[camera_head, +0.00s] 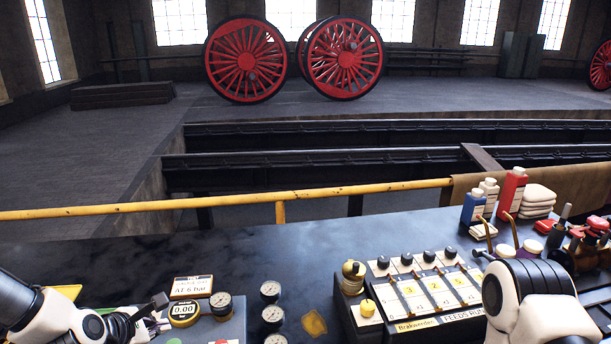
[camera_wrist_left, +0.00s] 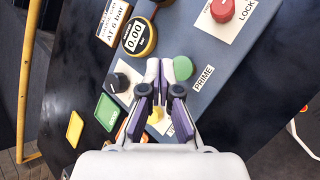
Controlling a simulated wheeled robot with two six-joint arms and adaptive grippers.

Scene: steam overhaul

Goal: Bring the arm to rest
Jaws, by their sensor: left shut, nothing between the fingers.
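My left gripper (camera_head: 150,318) comes in from the lower left in the head view, low over the grey panel (camera_head: 225,332). In the left wrist view its fingers (camera_wrist_left: 159,68) are shut with nothing between them. They point over the panel (camera_wrist_left: 205,108), between a black knob (camera_wrist_left: 117,82) and a green knob (camera_wrist_left: 183,68). A yellow knob partly shows behind the fingers. I cannot tell whether the fingertips touch the panel. My right arm (camera_head: 540,300) shows at the lower right of the head view; its gripper is out of sight.
A yellow digital gauge (camera_head: 183,313) and "AT 6 bar" sign (camera_head: 191,287) stand close to my left gripper. Round dials (camera_head: 270,291) and a numbered board (camera_head: 430,290) lie to the right. Bottles (camera_head: 511,190) stand at the back right. A yellow rail (camera_head: 350,190) runs behind the dark bench.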

